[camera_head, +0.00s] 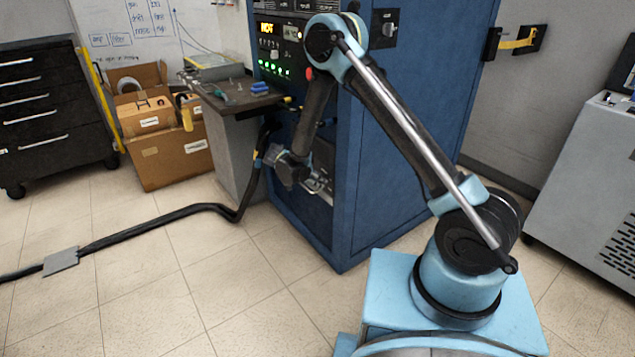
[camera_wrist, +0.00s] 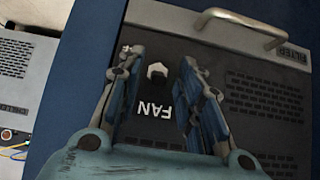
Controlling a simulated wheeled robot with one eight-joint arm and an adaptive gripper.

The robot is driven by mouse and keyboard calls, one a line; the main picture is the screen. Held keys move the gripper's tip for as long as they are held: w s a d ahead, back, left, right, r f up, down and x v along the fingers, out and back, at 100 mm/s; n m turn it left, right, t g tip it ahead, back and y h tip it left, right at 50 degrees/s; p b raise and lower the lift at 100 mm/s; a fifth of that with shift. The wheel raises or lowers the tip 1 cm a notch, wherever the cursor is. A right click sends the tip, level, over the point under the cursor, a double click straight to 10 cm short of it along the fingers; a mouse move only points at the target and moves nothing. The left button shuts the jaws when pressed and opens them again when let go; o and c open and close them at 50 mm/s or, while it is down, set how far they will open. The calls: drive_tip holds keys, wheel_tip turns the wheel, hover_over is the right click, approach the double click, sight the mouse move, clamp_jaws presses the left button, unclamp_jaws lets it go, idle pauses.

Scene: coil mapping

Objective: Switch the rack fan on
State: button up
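The rack is a tall blue cabinet (camera_head: 385,165) in the head view. In the wrist view, its dark panel (camera_wrist: 215,95) carries a white FAN label (camera_wrist: 154,110), seen upside down. A small light-coloured fan switch (camera_wrist: 157,71) with a dark base sits beside the label. My gripper (camera_wrist: 161,60) is open, with one finger on each side of the switch and nothing held. I cannot tell how far the fingertips are from the panel or which way the switch is set. In the head view my arm and wrist partly cover the rack front.
A metal handle (camera_wrist: 245,25) and a FILTER label (camera_wrist: 290,52) are on the panel. A grey workbench (camera_head: 235,100) with small items adjoins the rack's left side. A black cable (camera_head: 150,225) crosses the floor. Cardboard boxes (camera_head: 165,155) stand further left. Front floor is clear.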

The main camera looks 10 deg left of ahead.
drive_tip(key=v, duration=1.2)
